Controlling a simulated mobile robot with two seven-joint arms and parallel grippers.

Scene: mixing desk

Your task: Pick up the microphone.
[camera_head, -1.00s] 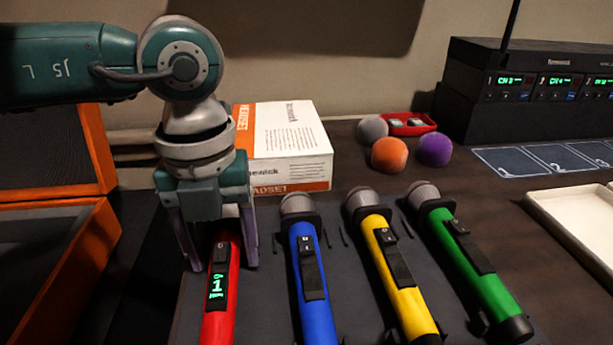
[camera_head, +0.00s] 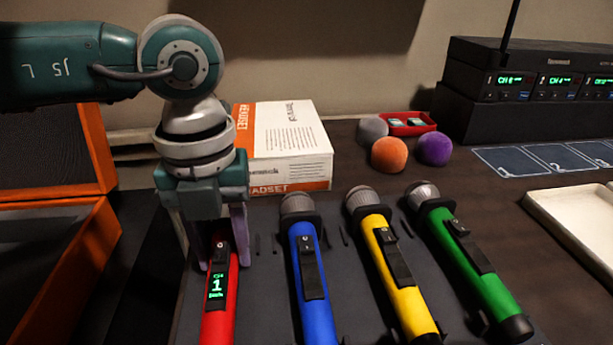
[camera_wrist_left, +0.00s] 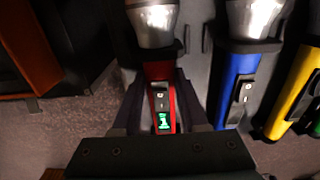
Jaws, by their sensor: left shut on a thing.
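A red microphone (camera_head: 218,305) with a lit green "1" display lies at the left of the row in the head view. My left gripper (camera_head: 221,262) points down over its upper body, one finger on each side, and is shut on it. In the left wrist view the red microphone (camera_wrist_left: 160,97) sits between the two fingers of the left gripper (camera_wrist_left: 157,108), with its silver head beyond them. In the head view the gripper hides that head. A blue microphone (camera_head: 310,285), a yellow microphone (camera_head: 402,280) and a green microphone (camera_head: 475,265) lie to the right. My right gripper is not in view.
An orange-edged case (camera_head: 100,250) stands close on the left. A white and orange box (camera_head: 290,150) is behind the gripper. Foam balls, orange (camera_head: 389,154) and purple (camera_head: 434,149), lie farther back. A white tray (camera_head: 560,222) and a black receiver rack (camera_head: 520,115) are on the right.

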